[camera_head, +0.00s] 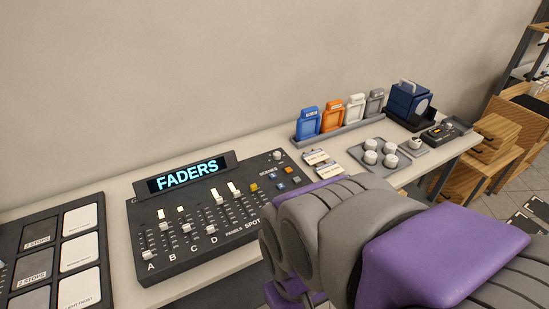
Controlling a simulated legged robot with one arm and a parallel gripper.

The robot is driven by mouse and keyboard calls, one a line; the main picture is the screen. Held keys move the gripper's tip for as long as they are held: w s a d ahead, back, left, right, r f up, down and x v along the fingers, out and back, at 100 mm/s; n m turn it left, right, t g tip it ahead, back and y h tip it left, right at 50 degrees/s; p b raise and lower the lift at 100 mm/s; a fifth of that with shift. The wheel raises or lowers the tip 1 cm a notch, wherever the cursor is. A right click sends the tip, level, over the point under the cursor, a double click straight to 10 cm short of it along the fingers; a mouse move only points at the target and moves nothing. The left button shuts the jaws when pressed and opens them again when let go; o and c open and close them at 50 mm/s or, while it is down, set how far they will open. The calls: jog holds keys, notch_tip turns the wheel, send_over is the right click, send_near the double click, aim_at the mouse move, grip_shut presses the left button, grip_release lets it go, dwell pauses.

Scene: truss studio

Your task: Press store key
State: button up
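The dark fader console (243,208) lies on the worktop at left of centre. Its display (187,174) is lit and reads "FADERS". Faders marked A to D and others run across it. My grey and purple arm fills the lower right and covers the console's near right corner. My gripper's fingers do not show.
A panel with labelled plates (44,232) lies at the left. Beyond the console are small cards (322,164), a tray (357,154) of pale round pieces, a rack of coloured holders (307,121) and a blue box (409,103). Wooden shelving (507,137) stands at right. A wall is behind.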

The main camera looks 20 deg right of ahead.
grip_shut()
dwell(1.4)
